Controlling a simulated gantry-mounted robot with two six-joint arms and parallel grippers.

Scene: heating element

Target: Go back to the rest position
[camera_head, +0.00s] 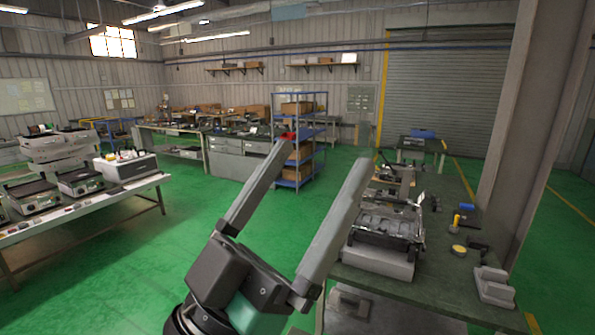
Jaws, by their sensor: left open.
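My left gripper (318,157) is raised in the middle of the view, its two long grey fingers spread wide and pointing up and away. It is open, with nothing between the fingers. The right finger passes in front of the left edge of a dark workbench (440,268). On that bench, a dark metal assembly (388,228) sits on a pale block (378,261). It stands just right of the gripper and looks apart from it. My right gripper is out of view.
A white table (90,213) with several machines stands at the left. A blue shelf rack (300,140) with boxes stands behind the gripper. Small yellow and black items and a grey block (494,287) lie on the workbench. A thick pillar (530,120) rises at the right. Green floor (200,235) is clear between the tables.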

